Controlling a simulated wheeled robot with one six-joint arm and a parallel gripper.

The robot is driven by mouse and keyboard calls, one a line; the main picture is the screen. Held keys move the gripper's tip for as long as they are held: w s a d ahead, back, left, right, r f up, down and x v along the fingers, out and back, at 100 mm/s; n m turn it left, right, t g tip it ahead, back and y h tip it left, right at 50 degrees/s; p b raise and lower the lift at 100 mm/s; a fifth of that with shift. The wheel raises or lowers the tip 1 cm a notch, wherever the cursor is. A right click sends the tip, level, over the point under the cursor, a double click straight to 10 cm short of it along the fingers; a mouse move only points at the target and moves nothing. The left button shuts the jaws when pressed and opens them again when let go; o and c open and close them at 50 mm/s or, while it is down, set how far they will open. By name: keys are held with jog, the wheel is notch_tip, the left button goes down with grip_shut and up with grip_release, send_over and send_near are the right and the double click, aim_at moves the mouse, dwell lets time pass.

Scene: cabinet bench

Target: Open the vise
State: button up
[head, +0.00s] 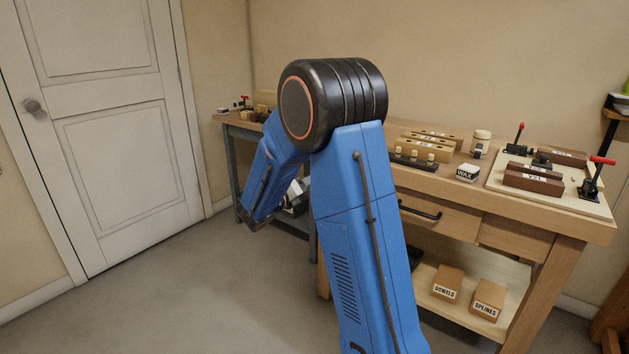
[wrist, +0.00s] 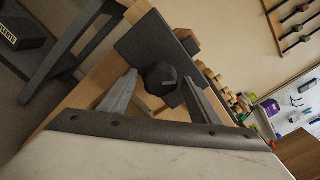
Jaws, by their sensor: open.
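In the wrist view the vise shows as a dark flat plate (wrist: 146,45) with a dark faceted knob (wrist: 160,76) at its middle, at the edge of the wooden bench. My gripper (wrist: 160,80) is open, with one grey finger on each side of the knob. I cannot tell whether either finger touches it. The plate is tilted in the picture. Its far side and any gap behind it are hidden.
The wooden workbench (head: 560,214) carries a wax tin (head: 468,173), wooden blocks and a board with red-handled clamps (head: 603,160). A drawer handle (head: 420,211) sticks out in front. Boxes lie on the lower shelf. Floor (head: 190,290) at left, before the door (head: 100,120), is clear.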

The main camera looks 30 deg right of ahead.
jog(key=shift+a, duration=0.15)
jog(key=v, duration=0.6)
jog(key=shift+s+a, duration=0.15)
jog(key=shift+a, duration=0.2)
dwell(0.6)
